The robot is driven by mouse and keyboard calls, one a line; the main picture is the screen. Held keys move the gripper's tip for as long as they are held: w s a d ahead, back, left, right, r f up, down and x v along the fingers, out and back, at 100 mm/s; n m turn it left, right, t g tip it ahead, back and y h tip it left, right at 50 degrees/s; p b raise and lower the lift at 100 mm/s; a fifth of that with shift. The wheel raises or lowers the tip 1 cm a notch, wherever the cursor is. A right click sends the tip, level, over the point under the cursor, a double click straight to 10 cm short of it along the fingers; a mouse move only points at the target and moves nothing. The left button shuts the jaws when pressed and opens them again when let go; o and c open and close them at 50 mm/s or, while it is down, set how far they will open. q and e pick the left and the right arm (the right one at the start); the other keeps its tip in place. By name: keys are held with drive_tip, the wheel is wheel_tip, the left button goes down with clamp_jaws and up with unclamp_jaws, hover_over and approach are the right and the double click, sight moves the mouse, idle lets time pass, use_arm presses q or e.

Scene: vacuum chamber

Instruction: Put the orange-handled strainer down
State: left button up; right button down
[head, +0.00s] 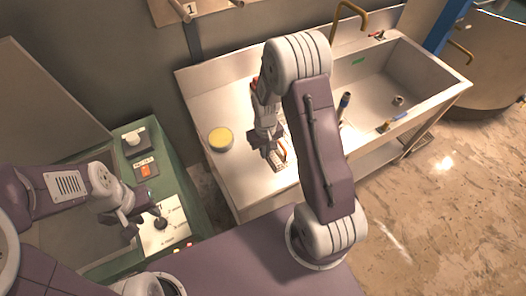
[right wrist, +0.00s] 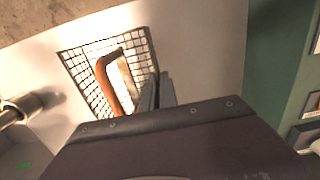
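The strainer is a rectangular wire-mesh piece with an orange arched handle. In the head view its orange handle (head: 281,154) shows at the left part of the metal sink counter, just beside my right gripper (head: 268,150). In the right wrist view the strainer (right wrist: 108,72) lies beyond my right gripper's dark fingers (right wrist: 158,90). The fingers look close together, right of the handle's visible bend. Whether they touch the handle is hidden. My left gripper (head: 132,217) is at the left, over the green bench, away from the strainer. Its finger gap is unclear.
The metal sink counter (head: 240,180) bears a round yellow-topped container (head: 221,139) left of my right gripper. The sink basin (head: 375,85) lies to the right, with a brass faucet (head: 345,18) behind. A white panel with a dark knob (head: 160,222) is near my left gripper.

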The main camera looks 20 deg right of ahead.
drive_tip(key=shift+w+a+f, duration=0.15)
drive_tip(key=shift+w+f, duration=0.05)
drive_tip(key=shift+w, duration=0.2)
drive_tip(key=shift+s, duration=0.15)
drive_tip(key=shift+s+f, duration=0.1)
drive_tip(key=shift+s, duration=0.2)
drive_tip(key=f, duration=0.3)
drive_tip(key=shift+w+f+p, duration=0.2)
drive_tip(key=shift+f+p, duration=0.1)
drive_tip(key=shift+p, duration=0.1)
drive_tip(key=shift+w+f, duration=0.1)
drive_tip(key=shift+w, duration=0.05)
drive_tip(key=shift+s+f, duration=0.1)
drive_tip(key=shift+s, duration=0.15)
drive_tip(key=c, duration=1.8)
unclamp_jaws()
drive_tip(key=shift+o, duration=0.8)
use_arm(q)
drive_tip(key=shift+s+r, duration=0.4)
drive_tip(key=shift+r, duration=0.1)
use_arm(e)
drive_tip(key=shift+w, duration=0.1)
